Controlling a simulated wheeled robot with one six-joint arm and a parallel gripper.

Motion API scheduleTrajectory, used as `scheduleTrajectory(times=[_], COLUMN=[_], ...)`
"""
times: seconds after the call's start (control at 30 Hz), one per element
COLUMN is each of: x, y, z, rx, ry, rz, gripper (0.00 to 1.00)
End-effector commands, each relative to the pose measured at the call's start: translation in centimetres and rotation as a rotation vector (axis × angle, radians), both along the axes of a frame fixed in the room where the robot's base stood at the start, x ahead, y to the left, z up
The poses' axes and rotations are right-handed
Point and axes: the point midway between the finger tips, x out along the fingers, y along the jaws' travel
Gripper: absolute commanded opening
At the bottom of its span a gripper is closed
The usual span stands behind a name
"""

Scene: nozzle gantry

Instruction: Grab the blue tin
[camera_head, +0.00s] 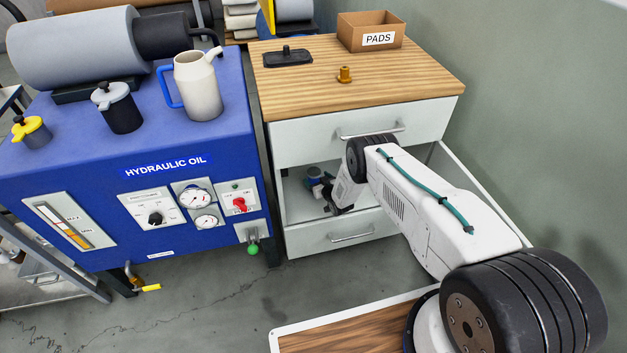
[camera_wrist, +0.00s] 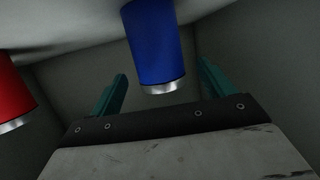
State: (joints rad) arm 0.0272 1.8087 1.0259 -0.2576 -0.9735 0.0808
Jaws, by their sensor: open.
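In the wrist view the blue tin (camera_wrist: 155,45), a cylinder with a silver rim, shows at the top middle, between the two teal fingers of my gripper (camera_wrist: 163,75). The fingers are apart, and I cannot tell whether either touches it. A red tin (camera_wrist: 12,95) with a silver rim is at the left edge, outside the fingers. In the head view my arm reaches down into the open drawer (camera_head: 345,234); small blue and red patches show beside my wrist there, too small and covered to make out well.
The drawer's grey walls are close around my gripper. The wooden cabinet top (camera_head: 425,75) above carries a PADS box (camera_head: 365,32), a brass fitting (camera_head: 345,75) and a dark tray-like piece (camera_head: 288,57). The blue hydraulic oil unit (camera_head: 100,165) stands at left.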

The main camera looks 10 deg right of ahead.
Motion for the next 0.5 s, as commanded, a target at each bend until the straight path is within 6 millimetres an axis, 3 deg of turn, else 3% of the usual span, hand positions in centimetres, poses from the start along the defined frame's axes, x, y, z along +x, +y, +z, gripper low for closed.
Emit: scheduleTrajectory(times=[0.2,0.47,0.5], x=[1.8,2.0,2.0], y=[0.4,0.5,0.5], z=[-0.6,-0.6,-0.6], rx=[0.0,0.0,0.0], ry=[0.0,0.001,0.001], rz=[0.001,0.001,0.001], gripper=[0.81,0.81,0.73])
